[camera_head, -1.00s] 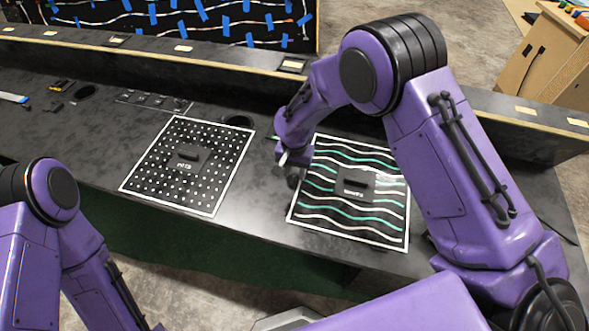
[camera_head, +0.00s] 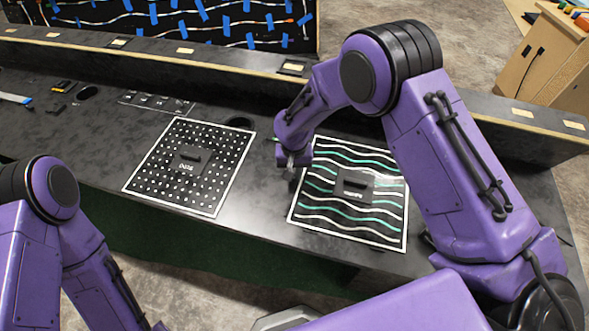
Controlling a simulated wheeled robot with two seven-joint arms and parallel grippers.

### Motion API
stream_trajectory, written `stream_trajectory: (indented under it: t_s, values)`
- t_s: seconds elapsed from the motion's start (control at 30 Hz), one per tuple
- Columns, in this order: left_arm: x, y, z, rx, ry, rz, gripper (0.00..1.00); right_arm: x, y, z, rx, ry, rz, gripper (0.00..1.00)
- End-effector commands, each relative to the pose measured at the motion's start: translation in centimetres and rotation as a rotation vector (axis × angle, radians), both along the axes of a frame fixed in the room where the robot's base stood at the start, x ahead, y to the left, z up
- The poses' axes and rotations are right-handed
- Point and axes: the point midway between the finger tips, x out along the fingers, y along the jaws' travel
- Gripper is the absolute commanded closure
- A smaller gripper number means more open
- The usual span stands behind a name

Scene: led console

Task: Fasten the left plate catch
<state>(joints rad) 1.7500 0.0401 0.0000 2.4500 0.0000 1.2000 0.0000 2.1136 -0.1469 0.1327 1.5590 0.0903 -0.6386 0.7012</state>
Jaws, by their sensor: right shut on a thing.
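The left plate (camera_head: 170,178), black with white dots and a pale border, lies flat on the dark console; a black handle block (camera_head: 192,156) sits at its middle. The right plate (camera_head: 345,225), with white and green wavy lines, lies to its right and has a similar handle (camera_head: 353,186). My right gripper (camera_head: 292,165) points down by the right plate's upper left edge, to the right of the left plate. It is shut on a small dark thing, mostly hidden and too small to identify. I cannot make out a catch on the left plate. My left gripper is out of frame; only its arm shows.
Round dark holes (camera_head: 87,93) and a dark strip with small parts (camera_head: 157,103) lie behind the left plate. A raised ledge with pale labels (camera_head: 184,51) runs along the console's back. The console surface between the plates is clear.

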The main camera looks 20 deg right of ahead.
Motion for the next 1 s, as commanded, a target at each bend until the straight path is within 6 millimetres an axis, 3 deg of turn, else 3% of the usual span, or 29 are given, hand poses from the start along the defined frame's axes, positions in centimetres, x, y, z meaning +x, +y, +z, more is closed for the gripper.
stream_trajectory:
  t_s: [1.0]
  values:
    - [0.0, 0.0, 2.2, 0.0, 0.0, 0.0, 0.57, 0.1, 0.5, 0.1, 0.0, -0.003, 0.951, 1.0]
